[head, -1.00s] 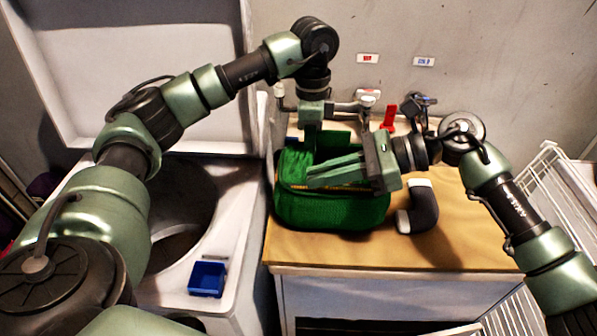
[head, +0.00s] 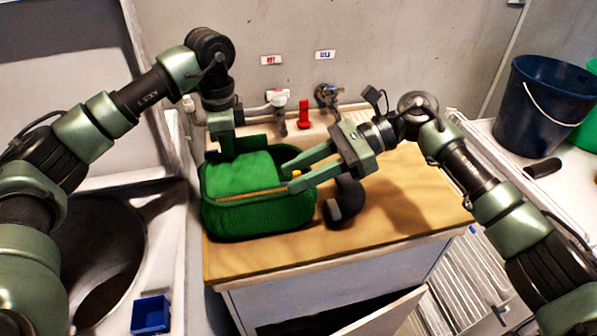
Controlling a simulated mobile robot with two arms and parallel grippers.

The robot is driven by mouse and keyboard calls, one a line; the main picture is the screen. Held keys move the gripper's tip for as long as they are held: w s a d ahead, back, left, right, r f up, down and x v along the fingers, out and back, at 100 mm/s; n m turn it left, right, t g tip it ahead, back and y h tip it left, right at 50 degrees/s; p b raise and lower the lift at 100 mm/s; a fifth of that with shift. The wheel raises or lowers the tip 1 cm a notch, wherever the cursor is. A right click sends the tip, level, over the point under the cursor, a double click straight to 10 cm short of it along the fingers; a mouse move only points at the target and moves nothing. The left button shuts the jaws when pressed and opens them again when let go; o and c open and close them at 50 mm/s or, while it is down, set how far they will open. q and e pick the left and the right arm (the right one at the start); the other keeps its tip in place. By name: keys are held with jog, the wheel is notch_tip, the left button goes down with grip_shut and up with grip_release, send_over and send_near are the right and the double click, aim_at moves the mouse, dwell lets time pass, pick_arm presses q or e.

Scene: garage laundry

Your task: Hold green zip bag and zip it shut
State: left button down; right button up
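The green zip bag (head: 258,216) stands upright on the wooden worktop, with a yellow zip line along its upper front edge. A small yellow-orange tab (head: 297,174), perhaps the zip pull, shows at its right end. My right gripper (head: 290,178) reaches in from the right, with a gap between its fingers and the tab between their tips. I see no clear grip on the tab. My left gripper (head: 240,145) points down at the bag's back left edge. Its fingertips are partly hidden by the bag, so its grip cannot be made out.
A dark bent pipe piece (head: 345,205) lies just right of the bag. Taps and a red lever (head: 304,114) stand behind. A blue tray (head: 151,315) sits at lower left. A dark blue bucket (head: 548,108) stands at right. The worktop's right part (head: 420,200) is clear.

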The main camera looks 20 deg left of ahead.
pick_arm(q)
jog(key=shift+f, duration=0.15)
jog(key=c, duration=1.4)
grip_release()
jog(key=shift+c, duration=0.2)
jog(key=shift+w+a, duration=0.1)
pick_arm(e)
jog(key=v, duration=1.2)
jog(key=shift+a+r, duration=0.1)
jog(key=shift+a, duration=0.05)
